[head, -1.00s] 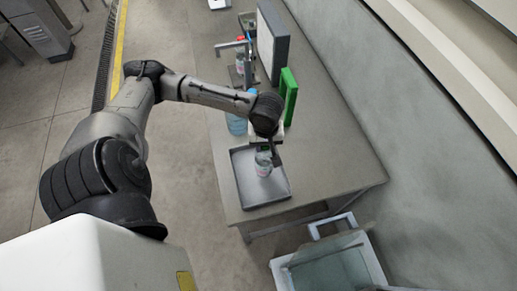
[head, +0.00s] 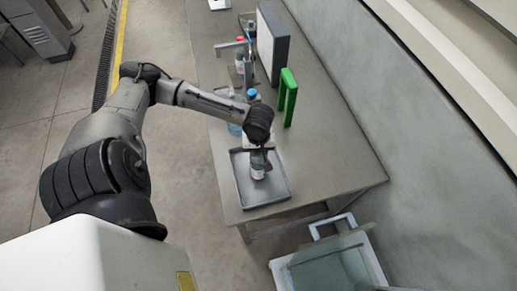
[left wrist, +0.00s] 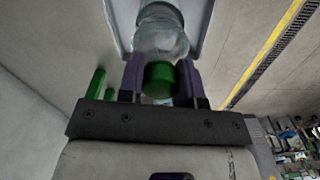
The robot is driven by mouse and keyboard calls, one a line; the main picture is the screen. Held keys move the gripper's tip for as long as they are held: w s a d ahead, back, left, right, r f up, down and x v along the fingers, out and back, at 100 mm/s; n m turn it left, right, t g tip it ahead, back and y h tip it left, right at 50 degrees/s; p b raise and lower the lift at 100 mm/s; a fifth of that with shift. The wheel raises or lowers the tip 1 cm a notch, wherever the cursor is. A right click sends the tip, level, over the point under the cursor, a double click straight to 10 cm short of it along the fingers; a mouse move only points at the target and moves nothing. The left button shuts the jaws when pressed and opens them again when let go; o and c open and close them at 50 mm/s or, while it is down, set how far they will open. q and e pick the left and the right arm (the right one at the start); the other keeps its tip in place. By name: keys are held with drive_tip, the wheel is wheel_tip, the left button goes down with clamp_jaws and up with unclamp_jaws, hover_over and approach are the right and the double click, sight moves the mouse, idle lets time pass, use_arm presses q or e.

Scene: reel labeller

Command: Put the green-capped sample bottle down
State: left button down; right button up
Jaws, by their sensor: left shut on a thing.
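The green-capped sample bottle (left wrist: 160,78) is clear, with its green cap between the two fingers of my left gripper (left wrist: 162,82) in the left wrist view. In the head view the bottle (head: 258,172) hangs upright below my left gripper (head: 261,152), over the grey tray (head: 243,192). The gripper is shut on the cap, which the gripper hides in the head view. I cannot tell whether the bottle's base touches the tray floor. My right gripper is not in view.
The tray lies near the table's front end. Behind it stand a blue-capped bottle (head: 251,95), a green frame (head: 288,97) and a dark-edged panel (head: 271,45). Bare table (head: 325,150) lies to the right. A pale bin (head: 330,265) stands below the table end.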

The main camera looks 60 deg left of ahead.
use_arm(q)
drive_tip(key=c, duration=0.8)
unclamp_jaws()
drive_tip(key=shift+f, duration=0.1)
wheel_tip(320, 180, up, 12)
drive_tip(key=s+d+f+m+t+h, duration=0.2)
drive_tip(key=s+d+f+m+t, duration=0.1)
drive_tip(key=d+f+m, duration=0.9)
drive_tip(key=shift+s+d+f+m+t+y, duration=0.1)
drive_tip(key=shift+s+d+f+m+y, duration=0.2)
drive_tip(key=shift+s+d+m, duration=0.8)
drive_tip(key=shift+s+d+f+m+t+y, duration=0.15)
drive_tip(key=shift+s+d+f+y, duration=0.3)
drive_tip(key=shift+s, duration=1.25)
drive_tip(key=shift+s+d+f+m+t+y, duration=0.1)
drive_tip(key=shift+s+d+f+m+y, duration=0.1)
drive_tip(key=shift+s+d+m, duration=0.9)
